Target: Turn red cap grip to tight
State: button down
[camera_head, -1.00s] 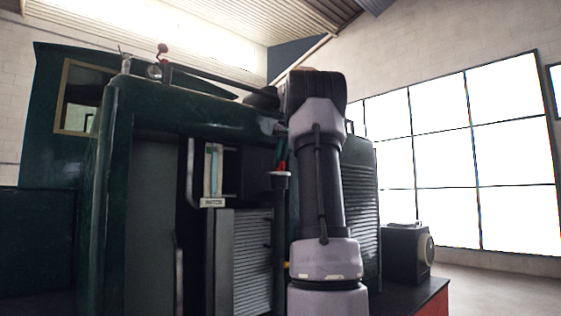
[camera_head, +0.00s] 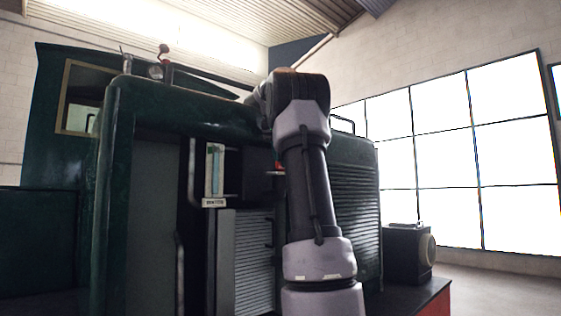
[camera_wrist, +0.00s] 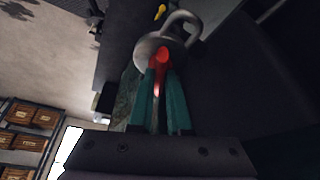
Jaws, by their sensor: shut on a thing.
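The red cap grip (camera_wrist: 162,56) shows in the wrist view, between the tips of my gripper's teal fingers (camera_wrist: 162,88). My gripper is shut on it. A round grey metal piece with a loop handle (camera_wrist: 182,26) sits right behind the red grip. In the head view a small bit of red (camera_head: 279,165) shows beside my arm at the dark green tram body (camera_head: 165,112). My arm hides most of the gripper and the cap there. I cannot tell the cap's turn angle.
A glass gauge in a pale frame (camera_head: 214,172) stands left of my arm, above a slatted panel (camera_head: 252,262). A dark lamp box (camera_head: 405,252) sits on the ledge at right. Shelves with wooden crates (camera_wrist: 32,115) show at left in the wrist view.

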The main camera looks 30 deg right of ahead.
jog(key=shift+w+m+g, duration=0.1)
jog(key=shift+m+g, duration=0.5)
jog(key=shift+m, duration=1)
jog(key=c, duration=0.9)
grip_release()
jog(key=shift+o, duration=0.2)
jog(key=v, duration=0.7)
jog(key=shift+a+r, duration=0.2)
jog(key=shift+a, duration=0.05)
